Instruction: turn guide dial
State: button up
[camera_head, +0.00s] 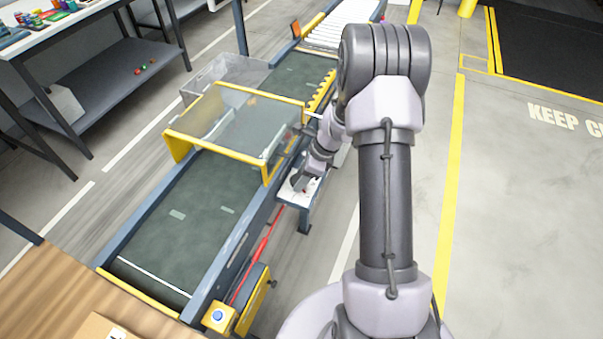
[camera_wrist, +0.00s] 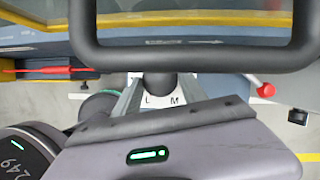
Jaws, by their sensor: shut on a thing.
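The guide dial (camera_wrist: 158,84) shows in the wrist view as a dark round knob in front of a pale plate marked with the letters L and M. My gripper (camera_wrist: 160,90) has one finger on each side of the knob and is shut on it. The dial's pointer and the rest of its scale are hidden. In the head view my gripper (camera_head: 299,181) is at the small pale panel (camera_head: 314,188) on the right side of the conveyor; the dial itself is too small and covered to make out there.
A red-tipped lever (camera_wrist: 265,90) sticks out right of the dial. A dark bar (camera_wrist: 190,52) crosses the wrist view close up. The conveyor belt (camera_head: 180,215) is bare under a clear yellow-edged cover (camera_head: 240,120). Open floor (camera_head: 520,230) lies to the right.

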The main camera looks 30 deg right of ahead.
jog(key=shift+n+g+y+p, duration=0.35)
jog(key=shift+n+p, duration=0.3)
jog(key=shift+n, duration=0.55)
jog(key=shift+w+d, duration=0.1)
jog(key=o, duration=1.3)
jog(key=shift+o, duration=0.2)
jog(key=p+v, duration=0.6)
jog(key=v, duration=1.1)
jog(key=shift+r, duration=0.25)
jog(key=shift+w, duration=0.1)
